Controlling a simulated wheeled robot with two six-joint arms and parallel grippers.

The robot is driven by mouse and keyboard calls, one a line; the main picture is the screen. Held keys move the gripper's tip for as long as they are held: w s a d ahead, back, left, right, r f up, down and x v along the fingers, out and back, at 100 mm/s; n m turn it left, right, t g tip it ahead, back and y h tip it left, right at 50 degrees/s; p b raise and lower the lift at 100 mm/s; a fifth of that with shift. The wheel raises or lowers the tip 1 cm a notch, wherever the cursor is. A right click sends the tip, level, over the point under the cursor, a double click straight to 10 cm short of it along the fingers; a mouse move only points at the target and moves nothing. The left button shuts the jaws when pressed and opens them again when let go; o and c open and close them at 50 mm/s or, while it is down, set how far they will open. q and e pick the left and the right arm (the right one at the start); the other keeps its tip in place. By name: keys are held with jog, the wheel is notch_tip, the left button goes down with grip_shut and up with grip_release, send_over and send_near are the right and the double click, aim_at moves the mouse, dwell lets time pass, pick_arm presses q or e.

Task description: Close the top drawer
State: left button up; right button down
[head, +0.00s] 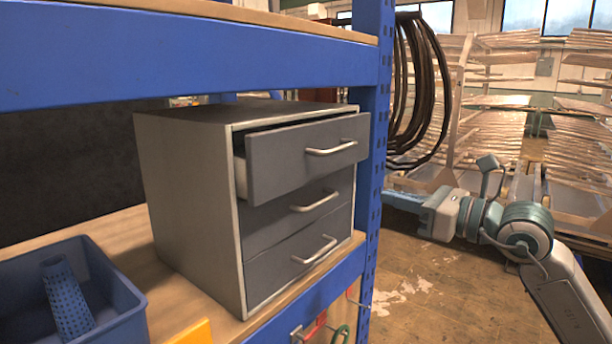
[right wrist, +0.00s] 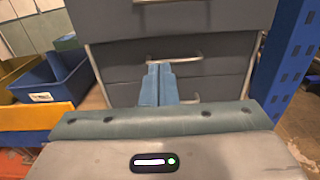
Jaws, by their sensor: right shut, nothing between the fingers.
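The grey drawer cabinet (head: 185,190) stands on the wooden shelf. Its top drawer (head: 285,160) is partly pulled out, with a gap above its front and its side showing. The middle drawer (head: 270,225) and bottom drawer (head: 275,270) are flush. My right gripper (head: 392,198) is to the right of the cabinet, beyond the blue post, its fingers shut and empty. In the right wrist view its fingers (right wrist: 158,82) point toward the drawer fronts, below the top drawer front (right wrist: 175,20); contact cannot be told. My left gripper is not in view.
A blue perforated post (head: 373,150) stands close to the cabinet's right side. A blue shelf beam (head: 180,60) runs above it. A blue bin (head: 120,290) sits at the left, with a yellow bin (right wrist: 40,116) nearby. Black cables (head: 400,90) hang behind the post.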

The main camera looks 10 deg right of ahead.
jog(key=p, duration=0.8)
send_near(316, 179)
jog(key=x, duration=0.6)
jog(key=shift+w+a, duration=0.15)
jog(key=shift+w, duration=0.1)
jog(key=shift+w+a, duration=0.1)
